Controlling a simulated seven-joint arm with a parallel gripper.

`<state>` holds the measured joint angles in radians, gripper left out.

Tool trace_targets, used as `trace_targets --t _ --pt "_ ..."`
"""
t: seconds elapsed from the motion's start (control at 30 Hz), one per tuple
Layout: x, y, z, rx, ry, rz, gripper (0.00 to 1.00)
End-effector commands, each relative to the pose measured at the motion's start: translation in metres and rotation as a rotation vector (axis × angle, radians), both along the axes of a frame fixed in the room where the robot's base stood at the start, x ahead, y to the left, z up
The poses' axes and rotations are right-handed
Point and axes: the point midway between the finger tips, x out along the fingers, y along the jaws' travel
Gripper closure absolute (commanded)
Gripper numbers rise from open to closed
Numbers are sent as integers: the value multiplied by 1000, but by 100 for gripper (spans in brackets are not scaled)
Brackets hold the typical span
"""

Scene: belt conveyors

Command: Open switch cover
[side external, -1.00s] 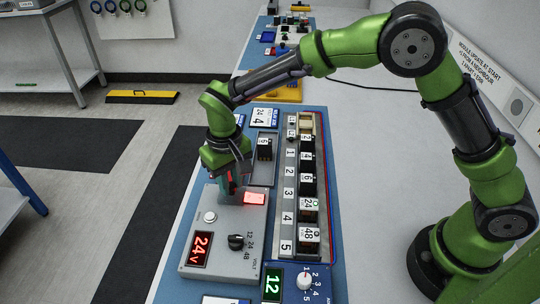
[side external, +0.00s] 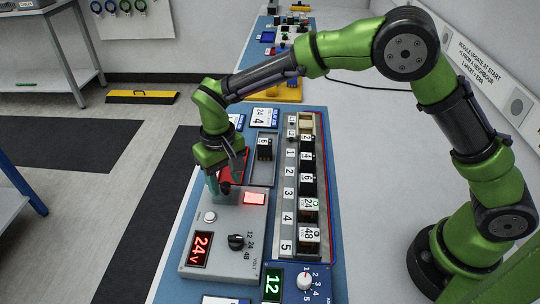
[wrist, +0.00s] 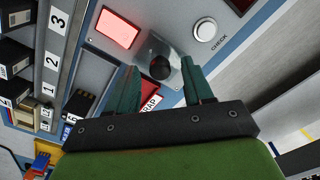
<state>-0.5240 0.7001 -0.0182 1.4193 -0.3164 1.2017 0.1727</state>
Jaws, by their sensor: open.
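The switch (wrist: 160,66) is a dark round knob on the grey control panel (wrist: 100,72). A clear, glassy cover (wrist: 154,44) seems to stand around it in the wrist view; whether it is shut is hard to tell. In the side view the switch (side external: 225,188) is a small dark spot at the panel's far left corner. My gripper (wrist: 158,64) has two teal fingers spread apart, with the switch and cover showing between and beyond the tips. In the side view my gripper (side external: 212,187) is low over that corner, beside the switch. Contact cannot be told.
A lit red display (side external: 255,198) and a white check button (side external: 210,217) are close by. The panel also has a black dial (side external: 236,242) and a 24V readout (side external: 201,249). A rack of numbered modules (side external: 306,215) stands right.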

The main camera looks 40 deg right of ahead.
Motion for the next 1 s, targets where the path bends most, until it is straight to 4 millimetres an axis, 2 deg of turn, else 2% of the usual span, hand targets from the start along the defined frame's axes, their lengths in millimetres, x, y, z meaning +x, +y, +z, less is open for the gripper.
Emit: trace_targets --t 0.17,0.5,0.6,0.8,1.0 --pt "1 0 30 3 -6 0 49" --pt "1 0 114 3 -7 0 49" --pt "1 0 133 2 -7 1 49" --pt "0 0 158 2 -4 1 49" --pt "0 0 165 1 -3 1 49"
